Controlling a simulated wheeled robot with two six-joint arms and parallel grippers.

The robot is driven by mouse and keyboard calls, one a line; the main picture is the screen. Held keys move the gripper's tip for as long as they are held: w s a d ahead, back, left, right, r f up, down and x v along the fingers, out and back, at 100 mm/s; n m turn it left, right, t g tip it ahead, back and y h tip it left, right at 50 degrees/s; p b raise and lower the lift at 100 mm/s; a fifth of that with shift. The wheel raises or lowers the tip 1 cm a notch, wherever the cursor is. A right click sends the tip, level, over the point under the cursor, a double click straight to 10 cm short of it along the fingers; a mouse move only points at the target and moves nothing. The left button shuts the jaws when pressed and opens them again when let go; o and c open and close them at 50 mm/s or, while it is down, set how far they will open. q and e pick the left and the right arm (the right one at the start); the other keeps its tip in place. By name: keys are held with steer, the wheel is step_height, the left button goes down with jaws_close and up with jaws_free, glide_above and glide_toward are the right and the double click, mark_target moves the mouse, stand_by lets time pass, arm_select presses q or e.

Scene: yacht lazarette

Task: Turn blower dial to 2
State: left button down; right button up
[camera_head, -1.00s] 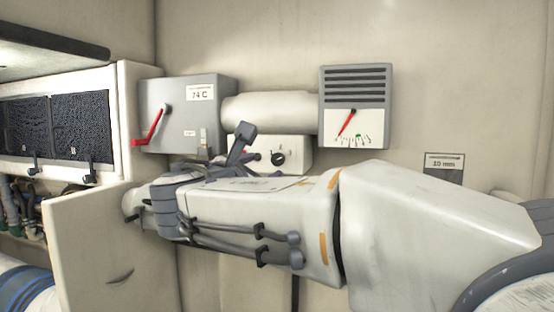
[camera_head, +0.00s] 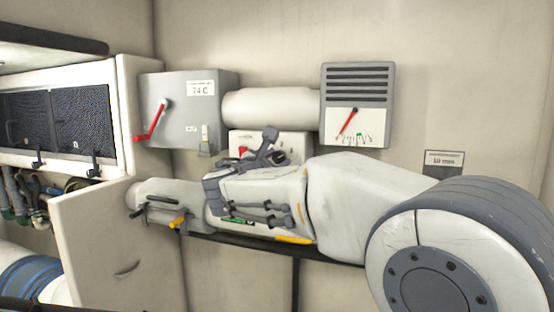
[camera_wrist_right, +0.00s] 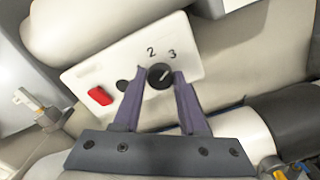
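The blower dial (camera_wrist_right: 159,76) is a round black knob on a white control box, with the numbers 2 and 3 printed above it. A pale mark on the knob seems to point up and right, towards 3. My right gripper (camera_wrist_right: 159,75) has its two fingers apart, one on each side of the dial, with small gaps seeming to show. In the head view my right gripper (camera_head: 270,148) is in front of the white box (camera_head: 293,141) and hides the dial. My left gripper is not in view.
A red switch (camera_wrist_right: 100,96) and a dark round hole are on the same box. A grey box with a red lever (camera_head: 152,121) is to the left. A white duct (camera_head: 270,108) runs above, beside a gauge (camera_head: 357,105) with a red needle.

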jaws_close()
steer(key=n+p, duration=0.2)
steer(key=n, duration=0.3)
steer(key=n+p, duration=0.1)
steer(key=n, duration=0.3)
steer(key=shift+r+p, duration=0.1)
steer(key=shift+p, duration=0.25)
steer(key=shift+n+p, duration=0.75)
steer(key=shift+n, duration=0.65)
steer(key=o, duration=0.6)
jaws_free()
